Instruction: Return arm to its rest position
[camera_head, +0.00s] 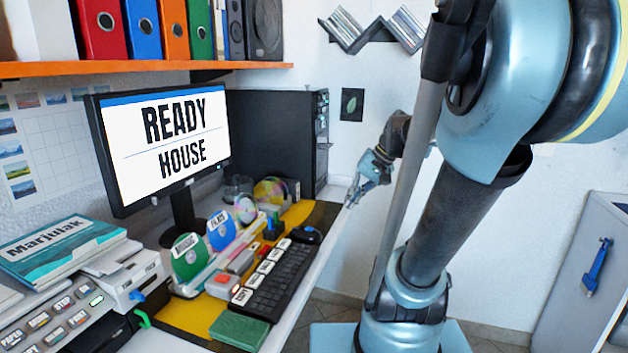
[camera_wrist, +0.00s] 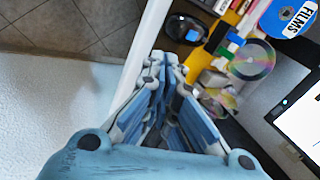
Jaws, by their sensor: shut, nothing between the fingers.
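The desk (camera_head: 325,228) holds a monitor (camera_head: 172,140), a keyboard (camera_head: 275,278), a mouse (camera_head: 305,234) and several discs. A black computer case (camera_head: 272,130) stands behind. An orange shelf (camera_head: 130,66) with binders hangs above. A grey cabinet (camera_head: 575,275) stands right.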

